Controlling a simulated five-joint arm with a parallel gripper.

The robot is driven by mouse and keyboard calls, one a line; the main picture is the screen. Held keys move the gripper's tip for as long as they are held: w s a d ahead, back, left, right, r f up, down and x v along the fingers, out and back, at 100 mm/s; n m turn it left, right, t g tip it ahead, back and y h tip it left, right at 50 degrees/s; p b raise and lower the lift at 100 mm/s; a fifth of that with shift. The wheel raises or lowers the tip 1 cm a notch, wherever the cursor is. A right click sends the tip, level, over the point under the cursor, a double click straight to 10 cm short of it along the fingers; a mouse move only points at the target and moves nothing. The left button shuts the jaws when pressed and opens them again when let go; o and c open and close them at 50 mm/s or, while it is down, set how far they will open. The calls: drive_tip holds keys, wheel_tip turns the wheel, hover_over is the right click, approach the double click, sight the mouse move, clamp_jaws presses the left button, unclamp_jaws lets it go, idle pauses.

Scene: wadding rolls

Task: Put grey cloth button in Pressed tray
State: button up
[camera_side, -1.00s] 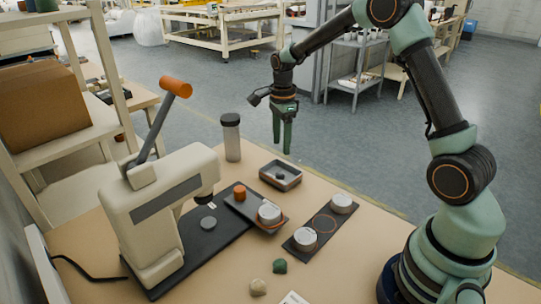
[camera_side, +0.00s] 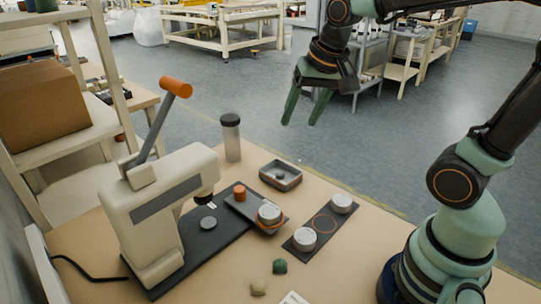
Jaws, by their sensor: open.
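My gripper (camera_side: 302,121) is open and empty, with green fingers spread, high above the far edge of the table. A small grey tray (camera_side: 293,183) sits near the table's far edge, below the gripper and well apart from it. A small dark grey rounded piece (camera_side: 280,177) lies inside this tray; it looks like the grey cloth button, but it is too small to be sure. No lettering is readable on the tray, so I cannot confirm that it is the Pressed tray.
A cream lever press (camera_side: 160,205) stands at left. A dark tray (camera_side: 240,208) holds an orange cylinder and a round tin. A dark board (camera_side: 304,250) holds two tins. A black-capped jar (camera_side: 231,140) stands behind.

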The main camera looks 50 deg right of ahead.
drive_tip(key=shift+s+a+f+n+t, duration=0.1)
drive_tip(key=shift+s+a+n+t, duration=0.2)
drive_tip(key=shift+s+n, duration=0.65)
drive_tip(key=shift+s+a+n+t, duration=0.25)
drive_tip(key=shift+s+a+n, duration=0.15)
drive_tip(key=shift+s+n, duration=0.6)
drive_tip(key=shift+s+a+f+n+t, duration=0.1)
drive_tip(key=shift+s+a+n+t, duration=0.2)
drive_tip(key=shift+s+n, duration=0.65)
drive_tip(key=shift+w+r+n, duration=0.1)
drive_tip(key=shift+w+n, duration=0.2)
